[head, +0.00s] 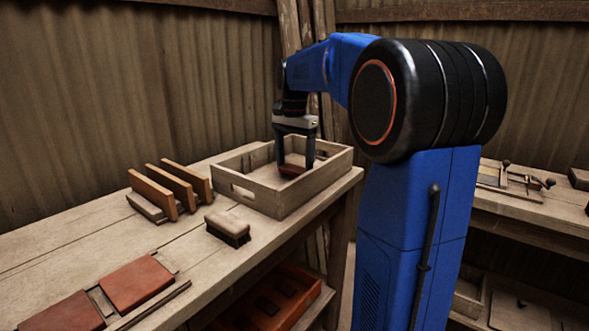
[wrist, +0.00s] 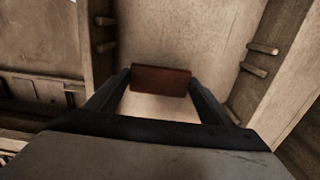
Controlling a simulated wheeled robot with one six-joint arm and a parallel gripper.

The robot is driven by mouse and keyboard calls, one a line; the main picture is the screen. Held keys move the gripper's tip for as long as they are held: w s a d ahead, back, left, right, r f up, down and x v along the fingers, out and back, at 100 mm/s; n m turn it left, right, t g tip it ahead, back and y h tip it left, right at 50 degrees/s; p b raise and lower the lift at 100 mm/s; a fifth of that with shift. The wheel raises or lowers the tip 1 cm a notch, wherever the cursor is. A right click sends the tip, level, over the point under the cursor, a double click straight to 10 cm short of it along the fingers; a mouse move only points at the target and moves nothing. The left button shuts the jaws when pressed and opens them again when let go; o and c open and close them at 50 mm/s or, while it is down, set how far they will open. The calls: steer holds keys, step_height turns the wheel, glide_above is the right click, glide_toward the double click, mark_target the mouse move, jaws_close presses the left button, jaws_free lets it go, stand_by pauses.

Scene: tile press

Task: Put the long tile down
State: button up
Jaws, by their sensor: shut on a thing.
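The long tile (head: 291,170) is a dark red-brown bar between my gripper's fingers, inside the wooden crate (head: 284,206). My gripper (head: 295,164) points down into the crate and is shut on the tile. In the wrist view the tile (wrist: 160,80) lies across between the two dark fingertips of my gripper (wrist: 161,82), with pale wood behind it. The crate's front wall hides its floor in the head view. I cannot tell whether the tile touches the floor.
Left of the crate, a rack holds 3 upright orange-brown tiles (head: 172,188). A brush (head: 228,227) lies before the crate. Flat red tiles (head: 136,283) lie at the bench's near left. An orange-red crate (head: 270,300) stands below. Another bench (head: 530,200) is at right.

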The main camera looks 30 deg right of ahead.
mark_target(294, 169)
steer(key=shift+f, duration=0.95)
steer(key=shift+f, duration=0.1)
steer(key=o, duration=1.1)
step_height(294, 169, up, 12)
